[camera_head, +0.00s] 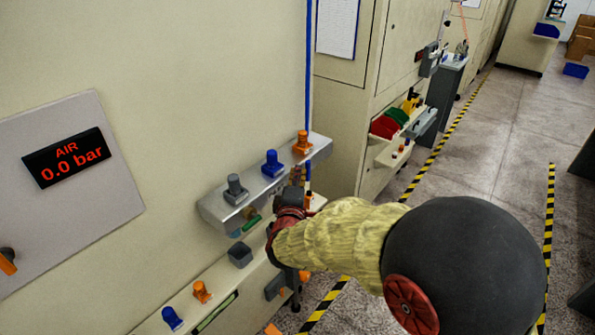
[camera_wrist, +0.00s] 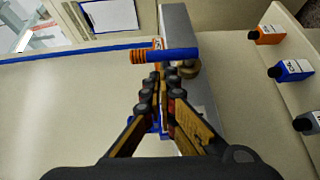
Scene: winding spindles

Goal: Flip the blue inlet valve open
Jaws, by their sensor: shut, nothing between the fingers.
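In the wrist view a blue bar (camera_wrist: 172,55) lies across the picture just beyond my fingertips, with a brass fitting (camera_wrist: 188,69) beside it on the grey ledge (camera_wrist: 178,22). It looks like the blue inlet valve's lever. An orange ribbed piece (camera_wrist: 139,57) is at its left end. My gripper (camera_wrist: 160,76) is shut and empty, its fingertips close to the bar; I cannot tell whether they touch. In the head view my gripper (camera_head: 293,195) is at the right end of the ledge, and my arm hides much of the area around the valve.
Grey (camera_head: 235,190), blue (camera_head: 272,165) and orange (camera_head: 302,143) knobs stand on the ledge. A blue tube (camera_head: 308,70) runs down the machine. The display (camera_head: 67,158) reads AIR 0.0 bar.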

